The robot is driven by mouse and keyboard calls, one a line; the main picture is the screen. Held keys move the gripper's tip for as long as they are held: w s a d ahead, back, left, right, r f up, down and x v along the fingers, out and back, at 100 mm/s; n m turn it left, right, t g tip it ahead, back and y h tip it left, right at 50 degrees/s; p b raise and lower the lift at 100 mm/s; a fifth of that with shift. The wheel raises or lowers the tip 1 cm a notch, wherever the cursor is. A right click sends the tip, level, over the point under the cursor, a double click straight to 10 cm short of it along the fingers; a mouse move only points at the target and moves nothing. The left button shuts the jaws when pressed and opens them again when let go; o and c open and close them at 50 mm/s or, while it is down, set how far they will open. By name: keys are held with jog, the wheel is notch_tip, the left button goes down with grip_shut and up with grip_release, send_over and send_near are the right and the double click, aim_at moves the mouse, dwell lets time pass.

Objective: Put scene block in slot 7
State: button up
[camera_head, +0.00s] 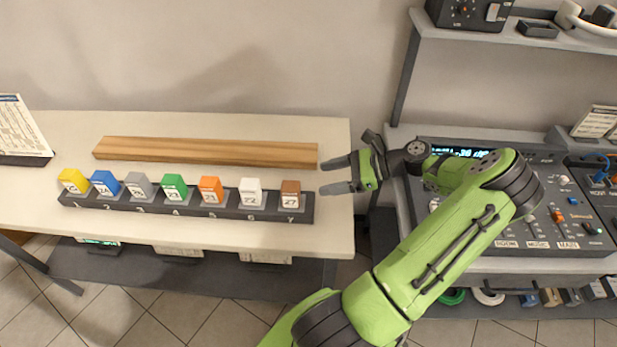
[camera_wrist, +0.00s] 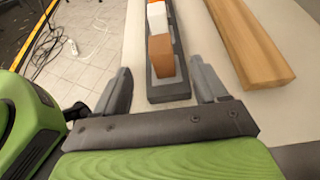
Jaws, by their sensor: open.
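A dark slot rail (camera_head: 128,207) lies on the pale table, with numbers along its front edge. A brown block (camera_head: 290,196) stands at slot 7, its right end. To its left stand white (camera_head: 250,192), orange (camera_head: 210,190), green (camera_head: 174,187), grey (camera_head: 139,186), blue (camera_head: 105,184) and yellow (camera_head: 73,181) blocks. Their printed labels are too small to read surely. My gripper (camera_head: 325,177) is open and empty, just right of the brown block. In the wrist view, the brown block (camera_wrist: 161,55) lies ahead between the fingers (camera_wrist: 161,78), apart from them.
A wooden bar (camera_head: 205,151) lies behind the rail. The table (camera_head: 230,124) ends just right of the rail. A mixing console (camera_head: 500,200) stands on the rack to the right, under a shelf (camera_head: 520,38). A paper stand (camera_head: 22,128) stands at the far left.

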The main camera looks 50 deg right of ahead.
jog(key=w+a+r+n+g+h, duration=0.2)
jog(key=a+r+n+g, duration=0.1)
jog(key=a+n+g, duration=0.4)
jog(key=w+a+r+n+g+h, duration=0.25)
jog(key=a+n, duration=0.25)
jog(key=a, duration=0.4)
jog(key=s+a+r+n+t+h, duration=0.4)
jog(key=s+a+r+n, duration=0.6)
jog(key=n, duration=0.6)
jog(key=s+a, duration=0.2)
jog(key=a, duration=0.1)
jog(key=shift+a+r, duration=0.15)
